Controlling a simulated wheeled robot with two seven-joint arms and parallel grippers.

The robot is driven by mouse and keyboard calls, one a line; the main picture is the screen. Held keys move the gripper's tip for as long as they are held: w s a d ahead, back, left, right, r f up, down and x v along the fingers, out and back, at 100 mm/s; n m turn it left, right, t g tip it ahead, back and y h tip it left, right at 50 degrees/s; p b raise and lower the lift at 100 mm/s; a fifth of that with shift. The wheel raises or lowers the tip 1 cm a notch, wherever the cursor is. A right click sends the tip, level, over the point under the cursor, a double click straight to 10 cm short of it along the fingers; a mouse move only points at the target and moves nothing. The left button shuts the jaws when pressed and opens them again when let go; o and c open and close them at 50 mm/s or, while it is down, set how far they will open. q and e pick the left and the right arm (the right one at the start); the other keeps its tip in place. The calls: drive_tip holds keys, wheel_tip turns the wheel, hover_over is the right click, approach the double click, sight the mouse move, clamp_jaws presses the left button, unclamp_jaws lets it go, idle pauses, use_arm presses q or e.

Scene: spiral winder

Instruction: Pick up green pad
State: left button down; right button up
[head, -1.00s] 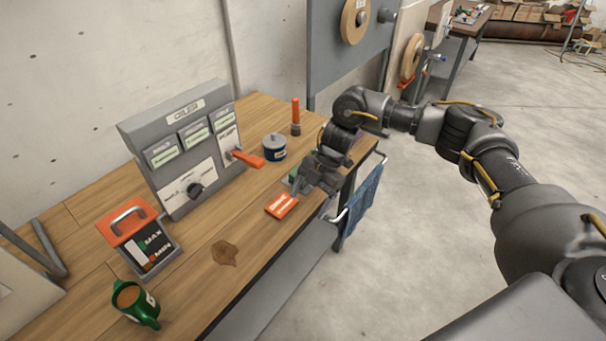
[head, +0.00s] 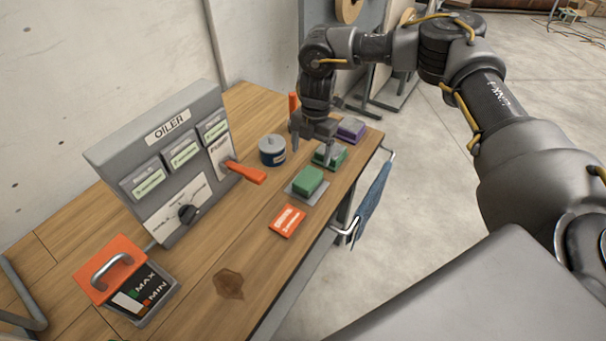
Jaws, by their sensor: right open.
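A green pad (head: 308,180) lies on a thin grey plate (head: 295,193) near the right edge of the wooden bench. A second green block (head: 338,152) lies just behind it, partly hidden by my gripper. My right gripper (head: 313,152) points down with its fingers apart and nothing between them. It is above and just behind the nearer green pad, with one finger in front of the second green block. Whether that finger touches the block I cannot tell. My left gripper is out of view.
A purple block (head: 351,130) lies farther back. A blue-grey can (head: 272,150) and the oiler panel's orange lever (head: 246,172) stand to the left. An orange card (head: 287,220) lies in front of the pad. A blue cloth (head: 372,205) hangs at the bench's right side.

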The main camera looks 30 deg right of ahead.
sight(308, 177)
drive_tip(key=f, duration=0.1)
drive_tip(key=s+f+p, duration=0.1)
drive_tip(key=f, duration=0.1)
drive_tip(key=shift+a, duration=0.2)
wheel_tip(308, 177, down, 2)
drive_tip(key=shift+w, duration=0.15)
drive_tip(key=shift+a+f, duration=0.1)
drive_tip(key=shift+f, duration=0.15)
drive_tip(key=shift+f+p, duration=0.1)
drive_tip(key=shift+p, duration=0.4)
drive_tip(key=f, duration=0.1)
drive_tip(key=f+p, duration=0.1)
drive_tip(key=f, duration=0.1)
drive_tip(key=f+p, duration=0.1)
drive_tip(key=shift+a+f, duration=0.25)
drive_tip(key=shift+f, duration=0.2)
drive_tip(key=c, duration=1.1)
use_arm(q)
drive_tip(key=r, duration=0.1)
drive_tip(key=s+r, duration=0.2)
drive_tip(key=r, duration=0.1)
use_arm(e)
drive_tip(key=shift+o, duration=0.2)
drive_tip(key=shift+r, duration=0.1)
